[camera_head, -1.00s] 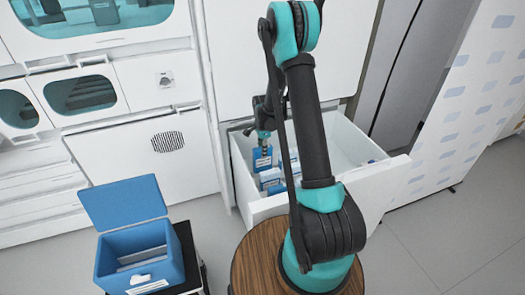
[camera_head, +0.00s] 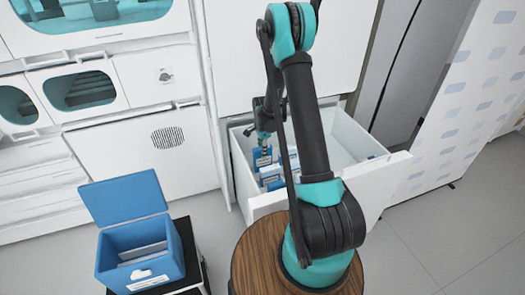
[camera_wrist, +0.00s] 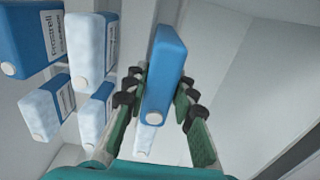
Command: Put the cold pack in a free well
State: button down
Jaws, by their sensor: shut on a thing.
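My gripper (camera_wrist: 160,105) is shut on a blue cold pack (camera_wrist: 163,75), which stands between its two fingers in the wrist view. In the head view the same pack (camera_head: 262,157) is at the left side of an open white drawer (camera_head: 272,208), at about the height of its rim. Several other packs, blue or frosted white, are in the drawer, such as a frosted one (camera_wrist: 92,45) left of the gripper. A blue cooler box (camera_head: 112,272) with its lid (camera_head: 125,198) open stands at the lower left. Pale upright pieces show inside it; its free wells are hard to make out.
The cooler stands on a dark stand (camera_head: 192,265). A round wooden top (camera_head: 245,265) lies under my arm's base. The drawer's walls surround the gripper, and its right part looks mostly clear. White cabinets (camera_head: 140,155) stand behind.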

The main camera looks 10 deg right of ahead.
jog(key=shift+f, duration=0.2)
jog(key=shift+f, duration=1.3)
jog(key=shift+f, duration=0.3)
jog(key=c, duration=1.2)
grip_release()
jog(key=shift+r, duration=0.1)
notch_tip(320, 180, up, 12)
jog(key=shift+f, duration=0.1)
